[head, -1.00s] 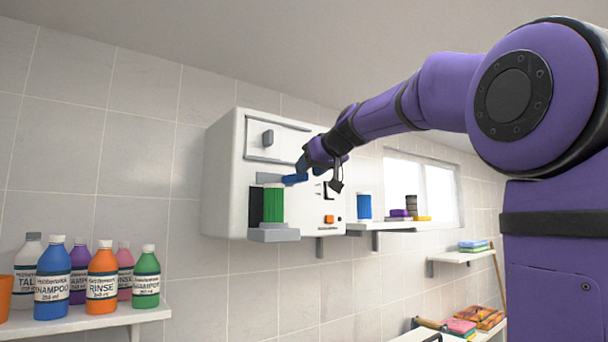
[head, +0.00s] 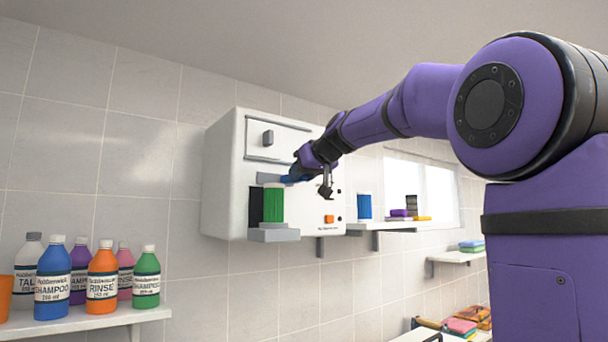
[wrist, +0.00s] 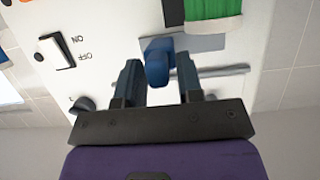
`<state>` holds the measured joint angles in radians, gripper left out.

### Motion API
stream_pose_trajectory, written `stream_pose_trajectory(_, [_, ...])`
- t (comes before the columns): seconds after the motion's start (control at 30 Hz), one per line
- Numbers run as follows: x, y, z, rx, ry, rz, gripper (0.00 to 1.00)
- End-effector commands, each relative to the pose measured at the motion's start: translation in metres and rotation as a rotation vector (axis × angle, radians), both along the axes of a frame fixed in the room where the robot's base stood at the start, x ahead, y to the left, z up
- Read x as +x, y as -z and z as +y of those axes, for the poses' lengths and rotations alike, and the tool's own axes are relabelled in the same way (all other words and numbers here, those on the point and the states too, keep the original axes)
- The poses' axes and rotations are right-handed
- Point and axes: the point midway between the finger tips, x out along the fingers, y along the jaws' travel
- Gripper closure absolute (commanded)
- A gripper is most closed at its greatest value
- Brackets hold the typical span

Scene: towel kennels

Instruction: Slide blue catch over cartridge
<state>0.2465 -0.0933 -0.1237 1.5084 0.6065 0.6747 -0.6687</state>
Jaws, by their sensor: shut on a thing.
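The blue catch (head: 290,179) sits on the front of the white wall unit, just above the green cartridge (head: 273,206). The cartridge stands upright on a grey ledge beside a black part (head: 255,206). My gripper (head: 300,172) is at the catch, from the right. In the wrist view the catch (wrist: 159,64) is between the two dark fingers of my gripper (wrist: 159,78), which is shut on it. The green cartridge (wrist: 213,9) shows at the top edge there, beside a grey plate. My gripper partly hides the catch in the head view.
The white unit (head: 225,175) has a drawer-like panel above and an orange button (head: 329,219). The wrist view shows an ON/OFF switch (wrist: 57,52) and a dark knob. A shelf at right holds a blue canister (head: 364,206). Several bottles stand on the left shelf (head: 95,322).

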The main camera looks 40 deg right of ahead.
Motion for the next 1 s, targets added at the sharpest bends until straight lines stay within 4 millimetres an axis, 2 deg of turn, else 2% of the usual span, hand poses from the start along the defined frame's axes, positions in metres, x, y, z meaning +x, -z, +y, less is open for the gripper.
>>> stream_pose_trajectory(0.1, [-0.001, 0.000, 0.028, -0.001, -0.009, 0.000, 1.00])
stream_pose_trajectory(0.23, [-0.002, 0.000, 0.050, 0.000, -0.006, 0.001, 1.00])
stream_pose_trajectory(0.37, [-0.002, 0.000, 0.059, -0.001, -0.004, 0.001, 1.00])
stream_pose_trajectory(0.6, [-0.002, 0.001, 0.060, 0.001, -0.005, 0.002, 1.00])
stream_pose_trajectory(0.63, [-0.002, 0.001, 0.060, 0.001, -0.006, 0.002, 0.64])
stream_pose_trajectory(0.67, [-0.002, 0.001, 0.060, 0.001, -0.006, 0.002, 0.57])
stream_pose_trajectory(1.0, [-0.003, 0.000, 0.059, 0.001, -0.004, 0.000, 0.55])
